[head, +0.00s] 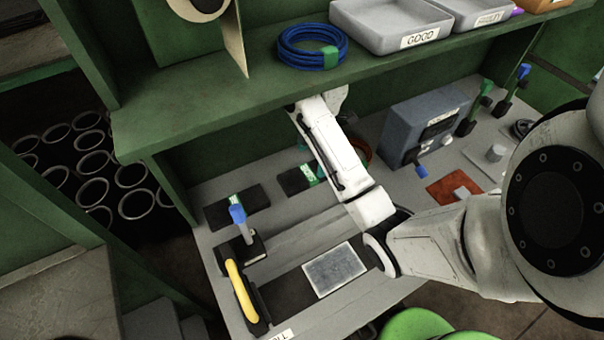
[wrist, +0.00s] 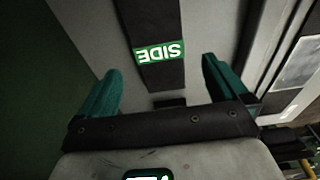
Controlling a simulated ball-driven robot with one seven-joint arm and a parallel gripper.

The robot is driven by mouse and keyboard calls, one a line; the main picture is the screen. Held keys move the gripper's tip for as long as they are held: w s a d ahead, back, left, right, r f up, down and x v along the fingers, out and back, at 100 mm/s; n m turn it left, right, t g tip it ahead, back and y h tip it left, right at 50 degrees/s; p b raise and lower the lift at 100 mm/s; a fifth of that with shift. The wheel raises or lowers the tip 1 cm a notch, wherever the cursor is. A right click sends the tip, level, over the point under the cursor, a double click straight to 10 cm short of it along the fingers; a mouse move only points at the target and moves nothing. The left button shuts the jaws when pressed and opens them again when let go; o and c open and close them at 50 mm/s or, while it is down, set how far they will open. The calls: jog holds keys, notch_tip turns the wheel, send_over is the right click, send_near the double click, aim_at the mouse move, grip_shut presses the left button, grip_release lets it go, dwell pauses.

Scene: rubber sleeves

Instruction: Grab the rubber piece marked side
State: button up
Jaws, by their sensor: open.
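The rubber piece marked SIDE (wrist: 160,52) is a flat black strip with a green label, upside down in the wrist view. It lies on the grey bench top, in line with the gap between my fingers. My gripper (wrist: 161,70) has teal fingers spread apart, with nothing held between them. In the head view, a black piece with a green label (head: 296,180) lies beside my forearm, probably the same one; its label is too small to read. A second black labelled piece (head: 234,207) lies to its left. My gripper is mostly hidden behind my arm there.
A green shelf (head: 200,117) overhangs the bench, with a blue cable coil (head: 311,47) and a grey GOOD tray (head: 392,24) on it. A grey box with a blue lever (head: 424,125) stands right of my arm. A yellow-handled tool (head: 241,290) is at the front left.

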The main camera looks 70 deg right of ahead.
aim_at(308, 173)
jog(key=shift+w+a+f+b, duration=0.1)
jog(key=shift+w+f+b, duration=0.05)
jog(key=shift+f+b, duration=0.85)
jog(key=shift+w+a+f+b, duration=0.15)
jog(key=shift+f+b, duration=0.55)
jog(key=shift+f, duration=0.6)
jog(key=shift+f+p, duration=0.3)
jog(key=shift+f, duration=0.55)
jog(key=c, duration=1.1)
jog(key=shift+c, duration=0.3)
jog(key=shift+a+r, duration=0.1)
jog(key=shift+r, duration=0.05)
